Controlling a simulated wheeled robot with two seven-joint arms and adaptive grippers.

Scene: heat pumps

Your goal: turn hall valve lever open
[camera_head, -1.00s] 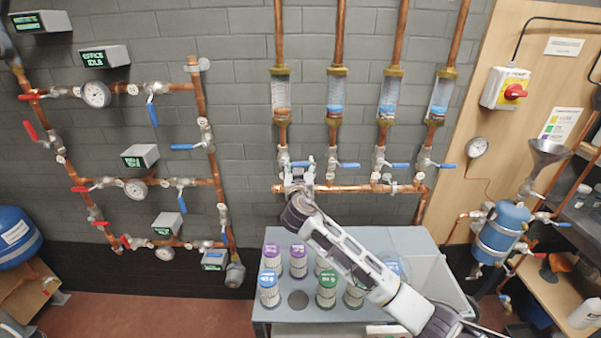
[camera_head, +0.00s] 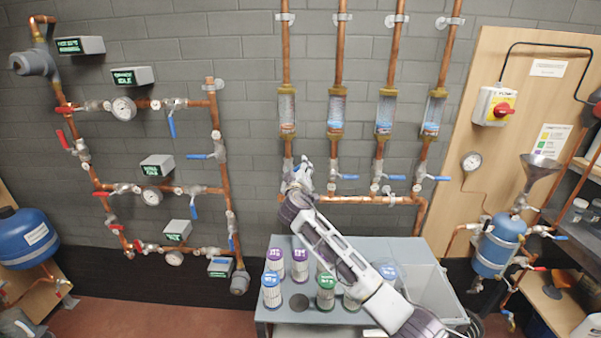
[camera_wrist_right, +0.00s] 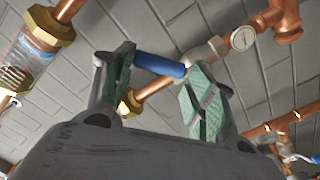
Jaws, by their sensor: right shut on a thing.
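My right gripper (camera_head: 299,173) is at the leftmost of the four valves under the glass flow tubes. In the right wrist view its green-padded fingers are on either side of a blue valve lever (camera_wrist_right: 160,65), and it is shut on that lever. The other three valves have blue levers pointing right, such as this lever (camera_head: 347,176). My left gripper is not in view.
A grey cart (camera_head: 345,250) with several labelled canisters stands below my right arm. A copper manifold pipe (camera_head: 360,200) runs along the wall. A blue tank (camera_head: 497,245) and a funnel (camera_head: 540,170) are at the right. More pipes and valves are at the left.

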